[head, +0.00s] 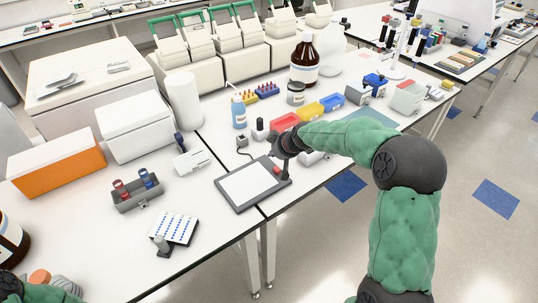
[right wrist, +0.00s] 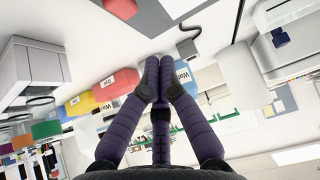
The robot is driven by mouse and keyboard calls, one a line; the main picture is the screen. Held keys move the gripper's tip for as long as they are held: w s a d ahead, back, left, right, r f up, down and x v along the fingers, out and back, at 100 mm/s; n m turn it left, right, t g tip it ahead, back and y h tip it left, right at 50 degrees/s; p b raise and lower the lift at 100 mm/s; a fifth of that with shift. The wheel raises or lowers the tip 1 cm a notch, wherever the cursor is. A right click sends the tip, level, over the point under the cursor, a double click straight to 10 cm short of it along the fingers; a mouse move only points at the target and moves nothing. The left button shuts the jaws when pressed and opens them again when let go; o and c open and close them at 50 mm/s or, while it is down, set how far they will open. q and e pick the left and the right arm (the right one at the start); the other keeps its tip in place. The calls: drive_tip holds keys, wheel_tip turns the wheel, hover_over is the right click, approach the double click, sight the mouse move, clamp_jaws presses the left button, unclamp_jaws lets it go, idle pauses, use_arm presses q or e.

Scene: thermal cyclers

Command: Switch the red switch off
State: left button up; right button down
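The red switch (head: 276,170) is a small red block at the right edge of a dark grey plate (head: 236,200) with a white top. In the right wrist view, the red switch (right wrist: 120,8) is at the top edge, partly cut off, beside the plate (right wrist: 172,8). My right gripper (head: 282,157) is above the plate's right rear corner, close to the switch; I cannot tell whether they touch. In the right wrist view its purple fingers (right wrist: 159,62) are together with nothing visible between them. My left arm shows only at the bottom left corner; its gripper is out of view.
Red, yellow and blue bins (head: 308,112) stand behind my right gripper. A grey tube holder (head: 138,198) and a white rack (head: 173,228) lie to the left. The table's front edge is close.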

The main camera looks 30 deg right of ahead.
sight(277, 170)
drive_tip(key=shift+p+v, duration=0.35)
drive_tip(key=shift+v, duration=1.6)
drive_tip(key=shift+w, duration=0.1)
